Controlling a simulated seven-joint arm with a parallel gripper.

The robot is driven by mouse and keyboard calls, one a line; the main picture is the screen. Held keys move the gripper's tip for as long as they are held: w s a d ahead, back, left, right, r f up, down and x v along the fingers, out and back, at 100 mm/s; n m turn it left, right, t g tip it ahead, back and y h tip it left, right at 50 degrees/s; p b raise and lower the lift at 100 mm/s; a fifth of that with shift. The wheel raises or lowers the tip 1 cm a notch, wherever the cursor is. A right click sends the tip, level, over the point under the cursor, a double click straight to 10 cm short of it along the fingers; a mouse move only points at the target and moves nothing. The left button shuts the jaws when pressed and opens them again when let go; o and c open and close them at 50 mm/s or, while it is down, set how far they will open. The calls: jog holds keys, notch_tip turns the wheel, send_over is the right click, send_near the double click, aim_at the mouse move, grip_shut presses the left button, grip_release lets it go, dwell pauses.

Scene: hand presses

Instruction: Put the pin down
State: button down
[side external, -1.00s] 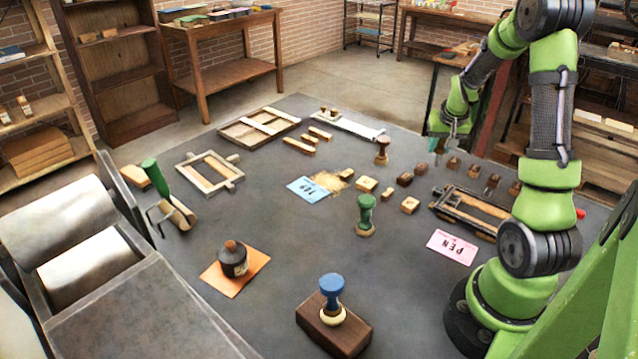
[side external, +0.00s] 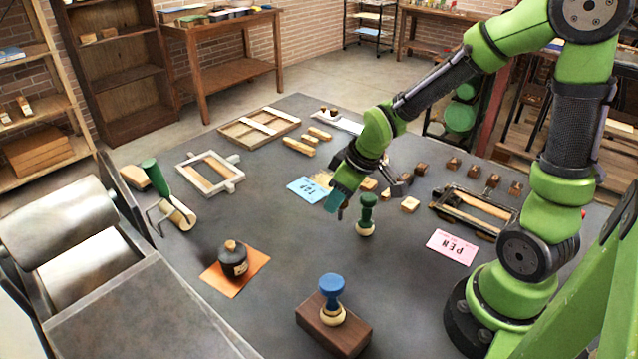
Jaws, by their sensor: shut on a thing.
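My gripper (side external: 344,209) is low over the middle of the table, left of the green-handled stamp (side external: 366,214) and near the blue card (side external: 309,188). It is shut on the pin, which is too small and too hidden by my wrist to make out. I cannot tell whether the pin touches the table. The green-handled stamp stands upright on the grey table (side external: 290,260). My forearm and wrist hide part of the table behind the gripper, where the brown stamp stood.
A blue-handled stamp (side external: 332,298) stands on a brown block at the front. A dark bottle (side external: 232,260) stands on an orange sheet. A pink card (side external: 452,246) lies right, beside a wooden frame (side external: 465,215). Small wooden blocks lie around the middle. The front centre-left is clear.

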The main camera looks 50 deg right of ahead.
jog(key=shift+w+a+f+n+y, duration=0.15)
jog(key=shift+w+a+f+n, duration=0.5)
jog(key=shift+w, duration=1.85)
jog(key=shift+w+a+f+y, duration=0.15)
jog(key=shift+w+f, duration=1.05)
jog(key=shift+w, duration=1.3)
jog(key=shift+w+a+f+n+y, duration=0.1)
jog(key=shift+w+a+f+n, duration=0.6)
jog(key=shift+w, duration=1.8)
jog(key=shift+d+f+m, duration=0.2)
jog(key=shift+f+m, duration=0.1)
jog(key=shift+m, duration=0.15)
jog(key=c, duration=0.8)
grip_release()
